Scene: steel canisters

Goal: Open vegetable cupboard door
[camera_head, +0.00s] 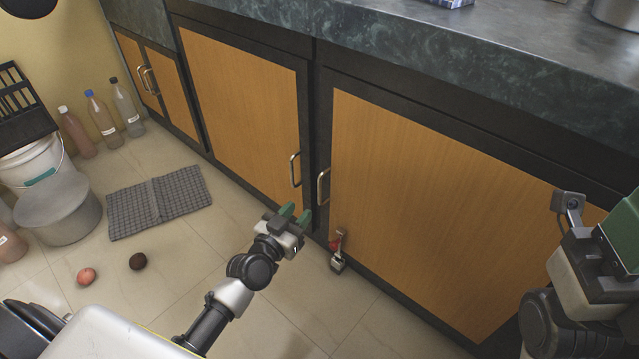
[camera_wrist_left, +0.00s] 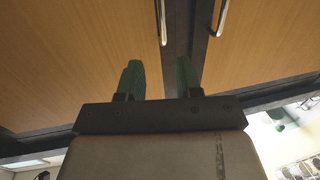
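Wooden cupboard doors with black frames line the counter. The middle door (camera_head: 245,110) and the right door (camera_head: 420,210) are both shut. The middle door's metal handle (camera_head: 295,170) and the right door's handle (camera_head: 323,186) stand close together; I cannot tell which door is the vegetable cupboard. My left gripper (camera_head: 295,213) is open and empty, just below the middle door's handle. In the left wrist view its green fingers (camera_wrist_left: 160,78) are apart, with one handle (camera_wrist_left: 162,22) beyond them and the other (camera_wrist_left: 222,18) to the right. My right gripper (camera_head: 622,235) is partly cut off at the right edge.
A small metal object with red on it (camera_head: 338,250) stands on the floor by the right door. A grey mat (camera_head: 158,200), a red round item (camera_head: 86,276) and a dark one (camera_head: 138,261) lie left.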

